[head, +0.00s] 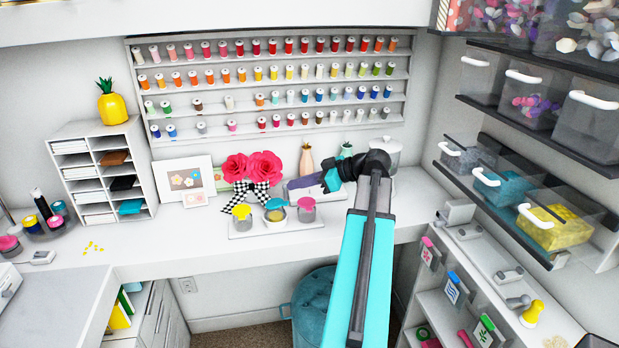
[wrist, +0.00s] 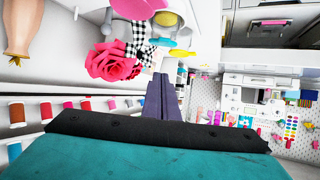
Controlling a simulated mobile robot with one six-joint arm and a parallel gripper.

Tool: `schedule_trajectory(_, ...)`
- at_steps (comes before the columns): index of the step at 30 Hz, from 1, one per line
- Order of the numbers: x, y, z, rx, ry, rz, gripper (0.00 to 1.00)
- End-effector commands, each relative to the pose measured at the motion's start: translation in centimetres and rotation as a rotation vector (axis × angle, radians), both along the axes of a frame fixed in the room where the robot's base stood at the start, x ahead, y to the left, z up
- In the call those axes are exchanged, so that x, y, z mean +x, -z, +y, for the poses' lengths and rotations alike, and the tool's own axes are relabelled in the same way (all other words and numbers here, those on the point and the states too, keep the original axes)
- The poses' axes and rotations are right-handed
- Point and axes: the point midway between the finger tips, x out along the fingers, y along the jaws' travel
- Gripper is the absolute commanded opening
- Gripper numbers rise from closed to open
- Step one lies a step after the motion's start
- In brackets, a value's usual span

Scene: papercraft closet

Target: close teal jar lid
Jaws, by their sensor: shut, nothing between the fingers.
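The teal jar lid (head: 275,204) is on the middle of three small jars in the head view. It looks tilted up on its jar (head: 275,215), with the jar's mouth partly showing in front. A jar with a yellow lid (head: 241,211) stands to its left and one with a pink lid (head: 306,204) to its right. My gripper (head: 293,184) is above and behind the jars, apart from them, pointing left. Its dark purple fingers (wrist: 165,84) are shut and empty in the wrist view.
The jars stand on a white tray (head: 262,228). Pink paper roses (head: 252,167) with a checkered bow stand close behind. A white canister (head: 386,150) is at the right rear. Thread racks (head: 270,85) line the wall.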

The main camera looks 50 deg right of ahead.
Motion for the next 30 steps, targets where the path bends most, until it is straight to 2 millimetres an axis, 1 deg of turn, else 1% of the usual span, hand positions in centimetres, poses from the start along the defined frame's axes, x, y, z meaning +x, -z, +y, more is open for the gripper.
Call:
schedule_trajectory(6, 2.6, 1.1, 1.0, 0.001, 0.000, 0.001, 0.00)
schedule_trajectory(19, 1.8, 4.4, 0.6, 0.001, 0.003, 0.001, 0.00)
schedule_trajectory(24, 1.6, 5.0, 0.6, 0.000, 0.002, 0.001, 0.00)
schedule_trajectory(30, 1.6, 5.2, 0.6, -0.001, 0.003, 0.001, 0.00)
